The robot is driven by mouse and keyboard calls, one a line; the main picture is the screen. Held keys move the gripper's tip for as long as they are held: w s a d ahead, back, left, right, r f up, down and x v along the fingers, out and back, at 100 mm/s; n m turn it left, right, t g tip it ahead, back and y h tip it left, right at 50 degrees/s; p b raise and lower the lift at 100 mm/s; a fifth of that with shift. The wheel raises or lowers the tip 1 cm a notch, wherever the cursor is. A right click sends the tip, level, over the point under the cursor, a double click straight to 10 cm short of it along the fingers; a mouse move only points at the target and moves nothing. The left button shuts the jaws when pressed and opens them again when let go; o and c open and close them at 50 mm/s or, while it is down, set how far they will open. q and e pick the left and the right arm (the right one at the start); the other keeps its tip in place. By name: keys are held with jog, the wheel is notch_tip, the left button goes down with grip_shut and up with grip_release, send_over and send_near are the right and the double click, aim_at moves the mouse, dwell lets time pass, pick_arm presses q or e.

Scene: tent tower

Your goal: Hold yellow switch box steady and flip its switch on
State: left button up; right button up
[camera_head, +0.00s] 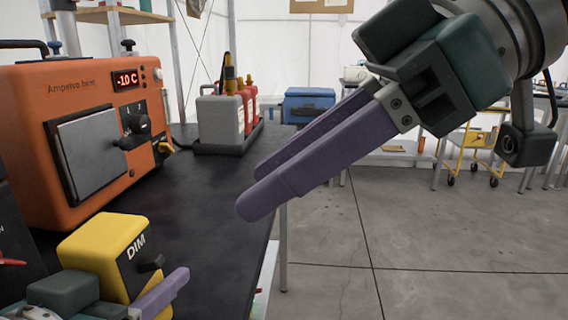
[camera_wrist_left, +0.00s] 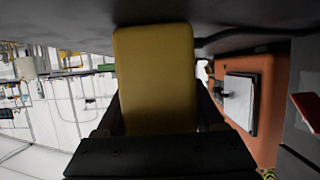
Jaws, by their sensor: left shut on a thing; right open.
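The yellow switch box (camera_head: 98,246) stands at the lower left of the head view, on the near end of the black table. Its dark face is marked "DIM" and carries a small black switch (camera_head: 151,264). My left gripper (camera_head: 150,300) is shut on the box; one purple finger shows in front of its dark face. The box's yellow side (camera_wrist_left: 156,75) fills the middle of the left wrist view between the fingers. My right gripper (camera_head: 262,188) is open and empty, raised above the table's right edge, to the right of the box and apart from it.
An orange machine (camera_head: 75,85) reading "-10 C" stands behind the box. A dark tray (camera_head: 232,146) with grey and red bottles is farther back, and a blue case (camera_head: 309,104) beyond. The black table top (camera_head: 190,200) is clear between the box and the tray.

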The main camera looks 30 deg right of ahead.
pick_arm(q)
jog(key=o, duration=1.6)
